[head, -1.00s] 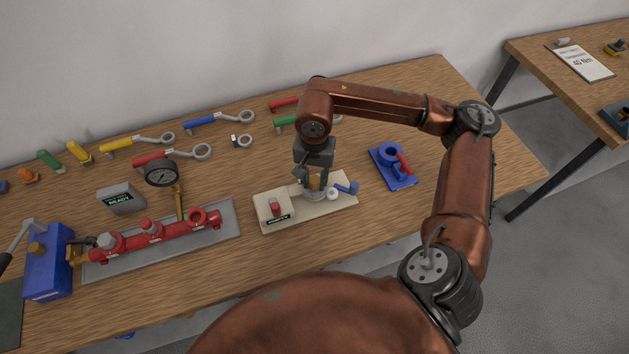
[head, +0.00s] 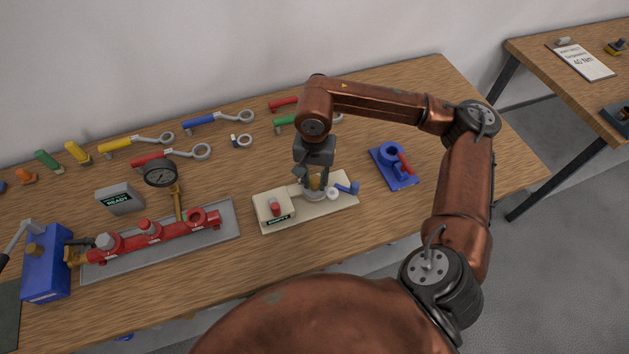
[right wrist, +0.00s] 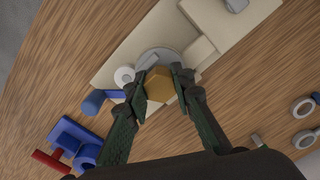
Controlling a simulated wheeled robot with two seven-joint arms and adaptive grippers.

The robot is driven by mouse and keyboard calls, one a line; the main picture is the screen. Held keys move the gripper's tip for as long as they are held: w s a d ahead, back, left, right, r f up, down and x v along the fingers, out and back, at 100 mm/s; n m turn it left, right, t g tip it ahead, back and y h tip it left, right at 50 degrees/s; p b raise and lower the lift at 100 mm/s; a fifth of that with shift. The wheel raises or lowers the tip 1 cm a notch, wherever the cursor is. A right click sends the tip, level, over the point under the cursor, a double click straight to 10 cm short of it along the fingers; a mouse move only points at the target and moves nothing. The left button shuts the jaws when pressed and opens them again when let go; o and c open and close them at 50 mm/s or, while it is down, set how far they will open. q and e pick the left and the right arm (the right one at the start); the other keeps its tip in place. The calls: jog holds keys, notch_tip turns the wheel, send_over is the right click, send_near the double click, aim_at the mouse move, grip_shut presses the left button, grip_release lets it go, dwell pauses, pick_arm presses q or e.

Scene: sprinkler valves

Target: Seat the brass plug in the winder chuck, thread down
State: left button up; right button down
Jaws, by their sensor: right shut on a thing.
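The brass plug (head: 315,182) is between the fingers of my right gripper (head: 314,181), which is shut on it. In the right wrist view its gold hexagonal head (right wrist: 159,84) faces the camera, between the two dark fingertips (right wrist: 160,88). The round grey winder chuck (head: 315,195) is directly under the plug on a cream base (head: 340,208); it also shows behind the plug in the right wrist view (right wrist: 158,57). The plug's thread is hidden, and I cannot tell whether the plug is inside the chuck or just above it. My left gripper is out of view.
A box with a red button (head: 275,208) is left of the chuck; a white knob (head: 332,194) and blue handle (head: 347,188) are right. A blue fixture (head: 393,165) stands farther right. The red manifold (head: 150,236) and blue pump (head: 48,265) are left. Wrenches lie behind.

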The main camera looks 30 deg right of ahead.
aim_at(314, 176)
jog(key=shift+w+d+f+b, duration=0.1)
jog(key=shift+d+f+b, duration=0.05)
jog(key=shift+f+b, duration=0.5)
dwell(1.5)
jog(key=c, duration=2)
grip_release()
jog(key=o, duration=0.4)
jog(key=shift+w+d+f, duration=0.1)
jog(key=shift+w, duration=0.2)
jog(key=shift+d, duration=0.15)
jog(key=shift+r, duration=0.25)
notch_tip(314, 176, up, 12)
